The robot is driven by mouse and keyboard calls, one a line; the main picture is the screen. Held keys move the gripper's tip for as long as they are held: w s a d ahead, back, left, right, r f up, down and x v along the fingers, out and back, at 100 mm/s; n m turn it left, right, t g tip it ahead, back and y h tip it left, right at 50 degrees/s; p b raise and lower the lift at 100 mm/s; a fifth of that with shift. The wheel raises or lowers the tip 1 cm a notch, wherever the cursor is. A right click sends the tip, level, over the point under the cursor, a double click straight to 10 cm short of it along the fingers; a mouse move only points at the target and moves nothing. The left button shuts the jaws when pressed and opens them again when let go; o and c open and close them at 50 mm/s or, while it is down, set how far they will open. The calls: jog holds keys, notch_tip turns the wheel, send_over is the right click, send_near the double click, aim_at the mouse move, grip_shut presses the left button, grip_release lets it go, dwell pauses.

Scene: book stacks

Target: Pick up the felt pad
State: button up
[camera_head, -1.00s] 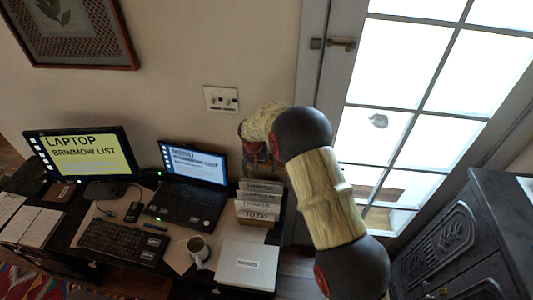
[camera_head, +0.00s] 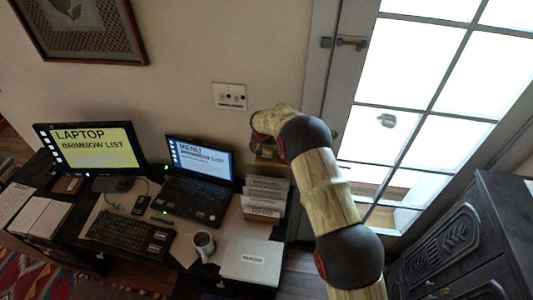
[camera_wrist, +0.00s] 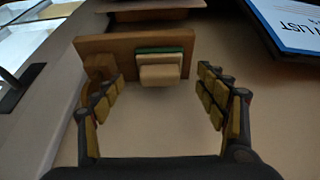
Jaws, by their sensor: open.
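In the wrist view, a small pale tan block with a dark green layer along its upper edge (camera_wrist: 162,74) sits against a brown wooden piece (camera_wrist: 112,44). The green layer looks like the felt pad, but I cannot tell for sure. My gripper (camera_wrist: 160,88) is open, its two fingers spread left and right of the block, with a gap on each side. Nothing is held. In the head view my arm hides the gripper and the pad; only part of a brown wooden piece (camera_head: 264,155) shows beside the arm.
Below my arm, a desk holds a monitor (camera_head: 85,150), a laptop (camera_head: 195,190), a card holder (camera_head: 264,203), a mug (camera_head: 203,243) and a white box (camera_head: 250,262). A glazed door (camera_head: 420,110) and a dark cabinet (camera_head: 465,240) stand at right.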

jog(key=shift+x, duration=1.1)
jog(key=shift+c, duration=1.4)
jog(key=c, duration=1)
